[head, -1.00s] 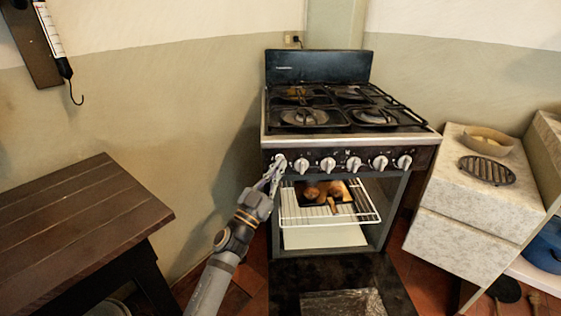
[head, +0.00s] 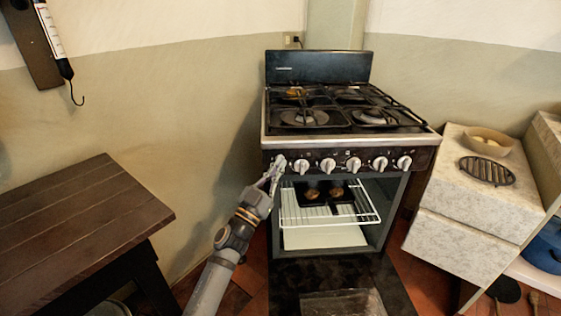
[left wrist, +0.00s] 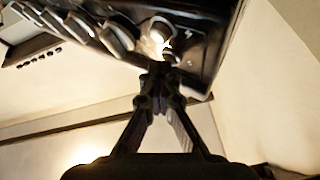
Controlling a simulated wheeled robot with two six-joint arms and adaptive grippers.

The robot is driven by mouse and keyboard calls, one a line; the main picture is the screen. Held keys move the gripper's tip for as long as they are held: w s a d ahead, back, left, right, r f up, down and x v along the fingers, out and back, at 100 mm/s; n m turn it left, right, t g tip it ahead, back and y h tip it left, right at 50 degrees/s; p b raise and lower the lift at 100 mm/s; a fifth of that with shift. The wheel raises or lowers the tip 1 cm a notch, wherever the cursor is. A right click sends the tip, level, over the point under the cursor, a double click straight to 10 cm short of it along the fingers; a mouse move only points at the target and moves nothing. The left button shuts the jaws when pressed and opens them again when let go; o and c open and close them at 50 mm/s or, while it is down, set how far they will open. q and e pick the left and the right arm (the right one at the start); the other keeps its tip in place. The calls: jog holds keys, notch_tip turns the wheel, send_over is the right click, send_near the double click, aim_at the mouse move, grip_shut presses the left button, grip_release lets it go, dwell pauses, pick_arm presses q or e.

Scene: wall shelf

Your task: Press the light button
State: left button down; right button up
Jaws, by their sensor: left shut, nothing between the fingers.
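The stove (head: 345,140) stands open in the head view, with a dark control panel (head: 313,165) and a row of silver knobs. My left gripper (head: 277,165) is shut and empty at the panel's left end. In the left wrist view its fingertips (left wrist: 160,78) meet just below a small round button (left wrist: 169,58), close to a bright knob (left wrist: 157,33). I cannot tell whether the tips touch the button. My right gripper is out of view.
The oven door (head: 340,290) hangs open below. A wire rack (head: 330,214) sticks out of the oven, bearing a dark tray with food. A wooden table (head: 80,215) stands at left and a pale stone counter (head: 455,240) at right.

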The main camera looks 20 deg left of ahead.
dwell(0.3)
pick_arm(q)
jog(key=shift+s+d+p, duration=0.15)
jog(key=shift+s+p, duration=0.15)
jog(key=s+d+p, duration=0.2)
jog(key=s, duration=0.3)
jog(key=shift+s, duration=0.35)
